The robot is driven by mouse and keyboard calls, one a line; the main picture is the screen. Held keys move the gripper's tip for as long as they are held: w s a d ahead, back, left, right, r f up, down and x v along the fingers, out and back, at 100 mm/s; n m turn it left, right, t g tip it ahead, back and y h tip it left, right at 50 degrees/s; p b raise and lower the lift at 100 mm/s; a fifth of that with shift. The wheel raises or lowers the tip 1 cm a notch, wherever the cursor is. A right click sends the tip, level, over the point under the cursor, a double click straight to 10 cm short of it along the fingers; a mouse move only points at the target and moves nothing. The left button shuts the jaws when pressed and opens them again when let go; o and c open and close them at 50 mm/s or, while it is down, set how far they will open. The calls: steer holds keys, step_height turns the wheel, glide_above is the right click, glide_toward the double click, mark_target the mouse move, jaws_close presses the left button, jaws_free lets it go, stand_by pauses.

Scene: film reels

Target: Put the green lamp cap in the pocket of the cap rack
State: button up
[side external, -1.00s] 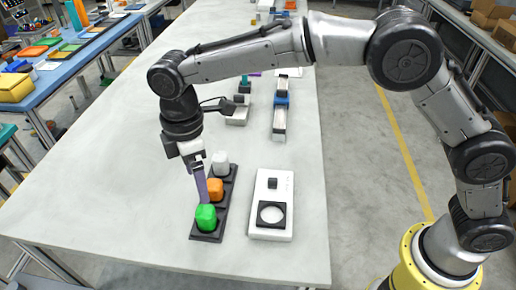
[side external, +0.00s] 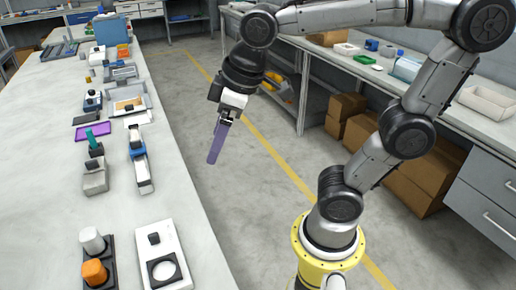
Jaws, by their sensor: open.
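The green lamp cap is out of the picture now; the side external view cuts off at the bottom edge. A dark rack (side external: 110,258) shows in part at the bottom left, with a white cap (side external: 92,240) and an orange cap (side external: 95,272) on it. To its right lies a white unit (side external: 172,238) with a black square frame around a round pale centre; I cannot tell whether this is the task's pocket. My gripper (side external: 213,158), with long purple fingers, is open, high up and right of the rack. No cap shows in it.
Several devices stand farther back on the pale table, including a blue-and-white one (side external: 139,160) and a grey one with a dark top (side external: 95,178). A purple tray (side external: 93,132) lies behind them. The table's right edge borders open floor.

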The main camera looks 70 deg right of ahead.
steer(key=s+d+f+m+t, duration=0.1)
steer(key=s+d+f+m, duration=0.2)
steer(key=s, duration=0.4)
steer(key=shift+s+d+f+m+h, duration=0.3)
steer(key=shift+s+d+f, duration=0.1)
